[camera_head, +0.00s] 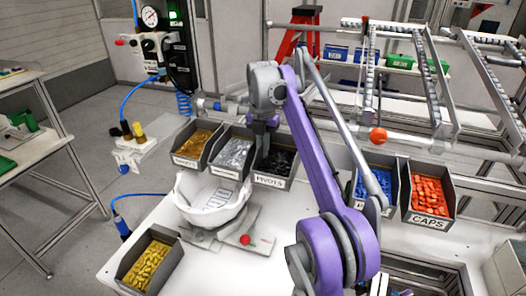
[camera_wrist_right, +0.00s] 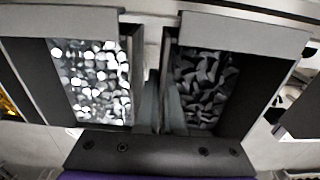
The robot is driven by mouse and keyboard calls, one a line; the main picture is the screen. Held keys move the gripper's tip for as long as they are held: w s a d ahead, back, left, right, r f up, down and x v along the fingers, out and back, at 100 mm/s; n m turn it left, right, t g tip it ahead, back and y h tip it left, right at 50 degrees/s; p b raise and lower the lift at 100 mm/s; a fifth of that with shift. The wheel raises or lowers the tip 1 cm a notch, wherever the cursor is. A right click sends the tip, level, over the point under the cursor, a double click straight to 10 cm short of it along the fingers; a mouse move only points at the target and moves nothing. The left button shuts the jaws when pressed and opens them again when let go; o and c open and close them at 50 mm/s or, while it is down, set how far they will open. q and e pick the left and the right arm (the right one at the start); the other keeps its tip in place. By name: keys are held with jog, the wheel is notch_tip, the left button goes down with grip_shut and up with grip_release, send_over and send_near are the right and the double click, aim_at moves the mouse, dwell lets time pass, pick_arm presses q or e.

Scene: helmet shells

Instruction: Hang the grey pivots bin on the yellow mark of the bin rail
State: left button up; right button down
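The grey pivots bin (camera_head: 271,181) holds dark parts and carries a PIVOTS label. It stands in a row of bins at the back of the white table, right of the bin of silver parts. In the right wrist view the pivots bin (camera_wrist_right: 250,98) is at the right. My right gripper (camera_head: 262,140) points down at its left side. Its narrow fingers (camera_wrist_right: 161,108) are close together at that wall, one on each side as far as I can see; whether they clamp it is unclear. My left gripper is out of view.
The silver-parts bin (camera_head: 228,174) stands close on the left, with an orange-brown-parts bin (camera_head: 186,161) beyond. A white helmet shell (camera_head: 212,204) on a fixture is in front. A blue-parts bin (camera_head: 353,184) and the caps bin (camera_head: 428,220) stand right of my arm.

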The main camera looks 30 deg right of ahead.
jog(key=c, duration=1)
grip_release()
jog(key=shift+o, duration=0.2)
jog(key=shift+r, duration=0.15)
